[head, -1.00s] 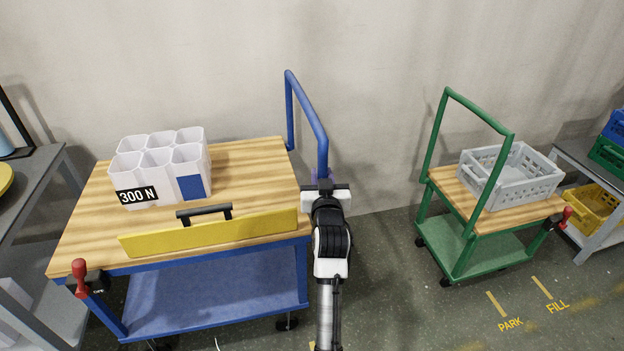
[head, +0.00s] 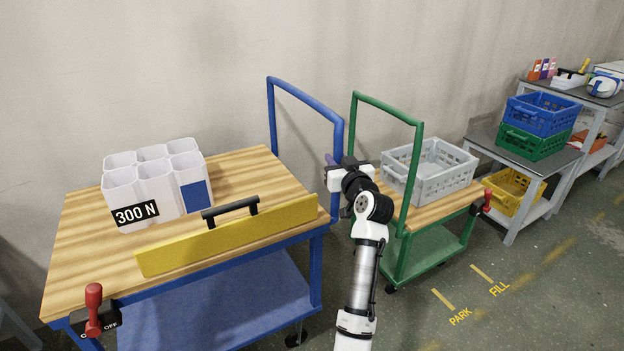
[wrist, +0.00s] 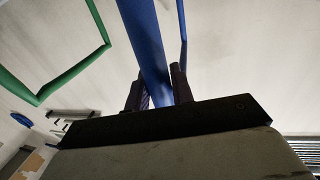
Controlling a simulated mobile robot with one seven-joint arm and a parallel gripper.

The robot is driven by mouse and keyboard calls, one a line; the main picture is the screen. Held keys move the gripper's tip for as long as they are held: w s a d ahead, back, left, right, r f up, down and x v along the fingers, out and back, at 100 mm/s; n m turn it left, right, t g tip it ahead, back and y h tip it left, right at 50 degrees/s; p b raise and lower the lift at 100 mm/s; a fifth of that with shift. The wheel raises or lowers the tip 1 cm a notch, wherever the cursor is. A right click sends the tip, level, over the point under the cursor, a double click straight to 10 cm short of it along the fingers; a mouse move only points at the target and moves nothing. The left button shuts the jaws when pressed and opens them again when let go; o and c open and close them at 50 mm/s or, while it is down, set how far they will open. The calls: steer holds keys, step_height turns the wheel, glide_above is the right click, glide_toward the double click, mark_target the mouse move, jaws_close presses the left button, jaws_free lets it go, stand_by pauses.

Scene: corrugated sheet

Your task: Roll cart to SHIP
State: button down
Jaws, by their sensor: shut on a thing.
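The blue cart (head: 312,283) has a wooden top and stands at the left in the head view. Its blue push handle (head: 302,97) rises at its right end. My gripper (head: 345,163) is shut on the handle's near post. In the wrist view the blue bar (wrist: 146,45) runs between the two fingers (wrist: 158,88). On the top are a white multi-cell bin (head: 150,190) marked 300 N and a yellow bar (head: 230,242) with a black grip. A red lever (head: 93,308) stands upright at the near left corner, beside an OFF label. No SHIP marking shows.
A green cart (head: 440,255) with a grey crate (head: 433,182) stands close to the right of the blue handle, partly behind my arm. Yellow PARK (head: 460,317) and FILL (head: 499,289) marks lie on open floor. Shelves with coloured crates (head: 541,113) stand further right.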

steer(key=w+d+b, duration=0.2)
steer(key=w+d, duration=0.1)
steer(key=d, duration=0.3)
steer(key=shift+w, duration=0.35)
steer(key=shift+r, duration=0.15)
steer(key=c, duration=1.3)
jaws_free()
steer(key=shift+w+d, duration=0.1)
steer(key=shift+w, duration=0.05)
steer(key=shift+o, duration=0.2)
steer(key=b+v, duration=0.1)
steer(key=v, duration=1.3)
steer(key=shift+b, duration=0.35)
